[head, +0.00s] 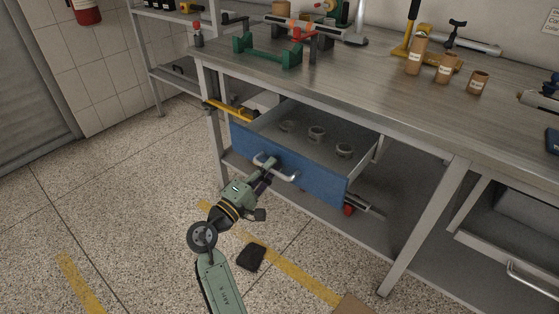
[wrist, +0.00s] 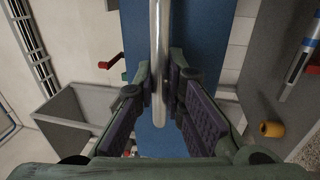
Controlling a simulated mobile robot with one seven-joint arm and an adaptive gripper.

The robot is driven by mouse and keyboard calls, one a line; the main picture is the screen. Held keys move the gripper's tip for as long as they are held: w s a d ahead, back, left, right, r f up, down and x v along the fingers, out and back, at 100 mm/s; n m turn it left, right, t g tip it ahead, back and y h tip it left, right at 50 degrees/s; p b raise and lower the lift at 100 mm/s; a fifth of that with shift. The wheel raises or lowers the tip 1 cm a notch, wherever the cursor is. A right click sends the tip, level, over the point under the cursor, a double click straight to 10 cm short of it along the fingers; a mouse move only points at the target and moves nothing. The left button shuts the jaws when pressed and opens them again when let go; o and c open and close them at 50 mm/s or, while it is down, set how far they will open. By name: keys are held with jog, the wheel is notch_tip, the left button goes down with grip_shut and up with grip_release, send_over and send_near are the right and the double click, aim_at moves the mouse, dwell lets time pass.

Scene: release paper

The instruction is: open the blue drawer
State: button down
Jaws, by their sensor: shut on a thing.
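The blue drawer (head: 315,181) is pulled out from under the workbench, and its grey inside shows in the head view. Several small grey ring-like parts (head: 316,132) lie in it. The silver bar handle (head: 287,176) is on its blue front. My gripper (head: 266,169) is at the left part of the handle, shut on it. In the wrist view the handle (wrist: 159,60) runs between the two dark finger pads of my gripper (wrist: 165,100), with the blue front (wrist: 204,40) behind. The fingers hide part of the handle.
The workbench top (head: 350,85) above the drawer holds a green tool (head: 268,52) and several brown containers (head: 445,68). A bench leg (head: 424,226) stands to the right. A black object (head: 251,257) lies on the floor near my arm. The speckled floor at left is clear.

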jog(key=r+v, duration=0.1)
jog(key=v, duration=0.7)
jog(key=shift+s+a+r, duration=0.25)
jog(key=shift+s, duration=0.1)
jog(key=c, duration=1.6)
grip_release()
jog(key=shift+c, duration=0.2)
jog(key=v, duration=1.2)
jog(key=shift+w+r, duration=0.1)
